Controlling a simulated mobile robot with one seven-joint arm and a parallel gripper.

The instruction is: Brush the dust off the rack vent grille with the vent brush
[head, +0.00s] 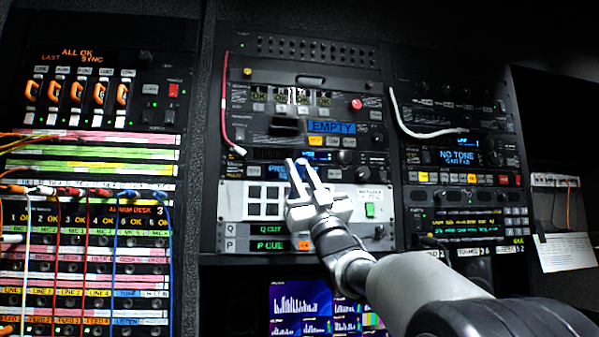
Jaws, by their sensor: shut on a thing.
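My gripper (297,164) is in front of the middle rack (215,130), its two pale fingers pointing up at the panels. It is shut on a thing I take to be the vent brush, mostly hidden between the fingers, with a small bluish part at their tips. A dark block (287,124) shows just above the fingertips; I cannot tell whether it is the brush's head or part of the rack. A dark strip left of the fingertips may be the vent grille, but its slots and any dust are too small to make out.
A red cable (225,110) hangs at the middle rack's left side, and a white cable (402,118) loops on the right rack. Patch cords (84,240) cross the left rack. Monitors (300,308) sit below, partly behind my arm. A paper sheet (567,252) is at far right.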

